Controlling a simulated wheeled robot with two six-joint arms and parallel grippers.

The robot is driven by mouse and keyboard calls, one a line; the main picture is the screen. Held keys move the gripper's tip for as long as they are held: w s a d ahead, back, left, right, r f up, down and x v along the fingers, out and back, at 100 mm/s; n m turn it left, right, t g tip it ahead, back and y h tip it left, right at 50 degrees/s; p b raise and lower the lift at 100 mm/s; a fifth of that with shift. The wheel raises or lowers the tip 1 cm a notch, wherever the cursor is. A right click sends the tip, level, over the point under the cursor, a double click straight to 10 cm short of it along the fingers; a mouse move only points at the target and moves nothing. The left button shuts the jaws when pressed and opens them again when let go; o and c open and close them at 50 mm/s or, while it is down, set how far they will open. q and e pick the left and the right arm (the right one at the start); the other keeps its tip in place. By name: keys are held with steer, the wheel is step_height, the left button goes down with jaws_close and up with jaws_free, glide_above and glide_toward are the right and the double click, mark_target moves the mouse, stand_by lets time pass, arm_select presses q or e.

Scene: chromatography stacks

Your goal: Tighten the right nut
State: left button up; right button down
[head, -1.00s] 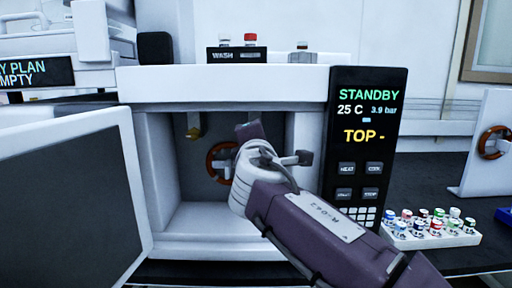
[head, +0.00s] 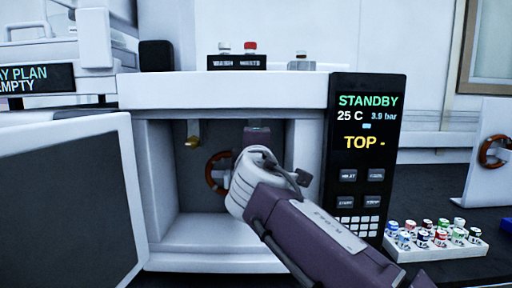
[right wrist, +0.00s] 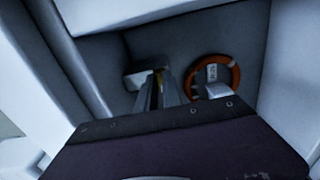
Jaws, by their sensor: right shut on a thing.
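My right gripper (right wrist: 166,92) reaches into the open white oven chamber (head: 160,185). In the right wrist view its two fingers are close together on a small yellowish piece, apparently the right nut (right wrist: 159,76), beneath a pale block (right wrist: 145,74) on the back wall. Only a sliver of the nut shows. In the head view my right wrist hides the fingertips and this nut. Another brass-coloured fitting (head: 193,141) hangs at the chamber's upper left. An orange coil (head: 216,172) is on the back wall, partly behind my wrist. My left gripper is not in view.
The oven door (head: 65,205) stands open at the left. A control panel (head: 362,150) reads STANDBY, 25 C, 3.9 bar and TOP -. A white rack (head: 440,252) of capped vials stands at the right. Bottles (head: 250,48) stand on top.

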steer(key=c, duration=1.5)
jaws_free()
steer(key=s, duration=0.9)
steer(key=shift+f, duration=0.1)
